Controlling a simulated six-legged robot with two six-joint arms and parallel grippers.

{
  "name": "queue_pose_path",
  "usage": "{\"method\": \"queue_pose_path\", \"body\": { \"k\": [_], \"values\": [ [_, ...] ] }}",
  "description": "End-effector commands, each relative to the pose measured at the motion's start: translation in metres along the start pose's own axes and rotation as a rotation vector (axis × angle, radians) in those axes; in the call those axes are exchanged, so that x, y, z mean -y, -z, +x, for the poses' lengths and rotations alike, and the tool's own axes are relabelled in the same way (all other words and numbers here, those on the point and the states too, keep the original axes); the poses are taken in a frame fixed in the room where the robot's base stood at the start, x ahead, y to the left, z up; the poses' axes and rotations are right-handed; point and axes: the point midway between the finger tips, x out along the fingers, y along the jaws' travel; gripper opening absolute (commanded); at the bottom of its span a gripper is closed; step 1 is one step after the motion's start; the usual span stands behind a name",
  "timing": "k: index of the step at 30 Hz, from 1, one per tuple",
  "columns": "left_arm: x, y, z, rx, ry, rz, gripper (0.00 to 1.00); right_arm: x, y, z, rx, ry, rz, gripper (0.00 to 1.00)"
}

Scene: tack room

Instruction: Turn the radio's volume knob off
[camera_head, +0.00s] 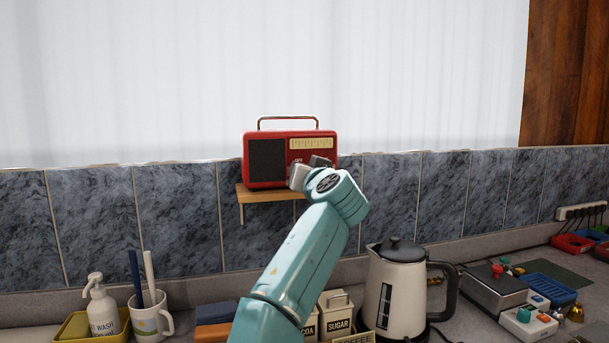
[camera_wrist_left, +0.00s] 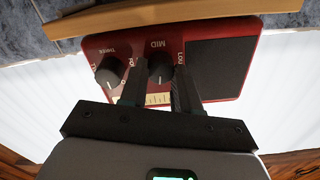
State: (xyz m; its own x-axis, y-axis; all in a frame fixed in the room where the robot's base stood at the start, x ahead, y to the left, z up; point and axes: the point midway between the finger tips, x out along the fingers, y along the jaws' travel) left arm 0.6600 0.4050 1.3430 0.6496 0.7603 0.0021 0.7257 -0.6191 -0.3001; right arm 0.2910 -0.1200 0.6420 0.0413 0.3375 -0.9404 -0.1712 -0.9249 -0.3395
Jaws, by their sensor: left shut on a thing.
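The red radio (camera_head: 268,138) stands on a small wooden shelf against the tiled wall, with a dark speaker grille on its left and a pale dial at upper right. My left gripper (camera_head: 309,168) reaches up to the radio's front right and hides the knobs in the head view. In the wrist view, which is upside down, the black volume knob (camera_wrist_left: 160,66) has MID and part of LOUD printed near it. My left gripper (camera_wrist_left: 158,92) is shut on this knob, one finger on each side. A second black knob (camera_wrist_left: 109,72) sits beside it, apart from the fingers. My right gripper is out of view.
The wooden shelf (camera_head: 262,197) juts out under the radio. On the counter below are a kettle (camera_head: 393,285), a sugar tin (camera_head: 338,316), a white mug (camera_head: 150,318) and a soap bottle (camera_head: 101,308). Several small things lie at the right. The space around the radio is clear.

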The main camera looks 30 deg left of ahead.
Motion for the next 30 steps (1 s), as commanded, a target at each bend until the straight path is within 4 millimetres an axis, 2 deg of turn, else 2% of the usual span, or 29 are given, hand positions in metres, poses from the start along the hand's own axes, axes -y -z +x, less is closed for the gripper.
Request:
{"method": "queue_pose_path", "body": {
  "k": [12,27,28,30],
  "values": [
    [-0.0021,-0.0043,0.0008,0.010,0.001,-0.158,0.01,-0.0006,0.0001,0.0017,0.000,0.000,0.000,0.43],
    [-0.0023,-0.0044,0.0008,0.011,0.000,-0.175,0.01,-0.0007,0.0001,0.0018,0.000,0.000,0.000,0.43],
    [-0.0023,-0.0045,0.0008,0.011,0.000,-0.175,0.34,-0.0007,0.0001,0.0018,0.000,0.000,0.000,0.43],
    [-0.0021,-0.0042,0.0007,0.010,0.000,-0.175,0.57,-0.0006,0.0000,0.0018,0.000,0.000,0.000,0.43]
  ]
}}
